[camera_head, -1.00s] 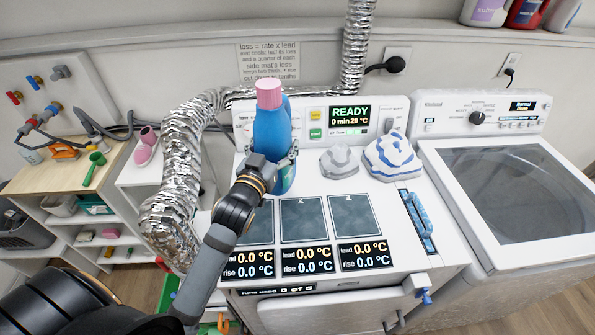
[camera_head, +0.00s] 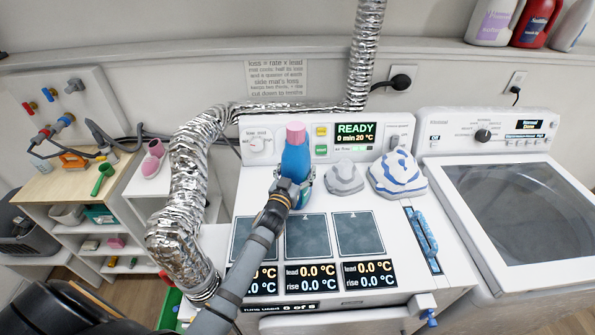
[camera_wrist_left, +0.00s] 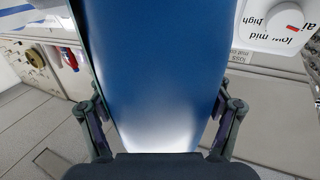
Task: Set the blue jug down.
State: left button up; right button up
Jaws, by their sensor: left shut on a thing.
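The blue jug (camera_head: 296,161) with a pink cap stands about upright over the white machine top, behind the middle dark pad. My left gripper (camera_head: 293,184) is shut around its lower body. In the left wrist view the blue jug (camera_wrist_left: 155,70) fills the middle, with a finger of my left gripper (camera_wrist_left: 160,125) on each side. The gripper hides part of the jug's base, so I cannot tell whether it touches the surface. My right gripper is not in view.
A grey cloth bundle (camera_head: 343,179) and a blue-striped bundle (camera_head: 398,175) sit right of the jug. Three dark pads with displays lie in front, including the middle pad (camera_head: 307,236). A blue handle (camera_head: 422,240) is at the right. A silver duct (camera_head: 188,190) stands left.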

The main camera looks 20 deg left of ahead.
pick_arm(q)
jog(key=shift+r, duration=0.15)
jog(key=o, duration=1.8)
jog(key=shift+f, duration=0.2)
